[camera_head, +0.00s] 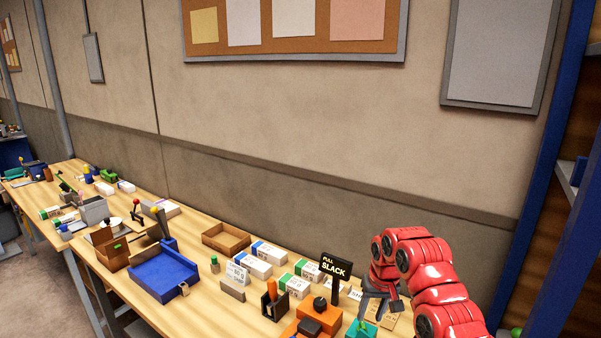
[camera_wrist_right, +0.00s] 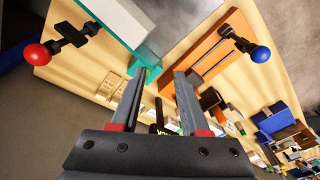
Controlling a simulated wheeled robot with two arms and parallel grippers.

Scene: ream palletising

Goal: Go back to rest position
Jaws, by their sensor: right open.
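My right gripper (camera_head: 380,303) hangs at the end of the red right arm, over the right part of the workbench in the head view. In the right wrist view its two fingers (camera_wrist_right: 165,82) stand apart with nothing between them. Below and around it in that view are a teal and grey device (camera_wrist_right: 118,28) with a red ball knob, and an orange device (camera_wrist_right: 205,52) with a blue ball knob. My left gripper is in neither view.
The wooden workbench (camera_head: 205,305) runs along the wall. It carries a blue tray (camera_head: 165,275), an open cardboard box (camera_head: 226,239), several white packs (camera_head: 270,253) and a black "PULL SLACK" sign (camera_head: 335,267). A blue rack post (camera_head: 535,150) stands at the right.

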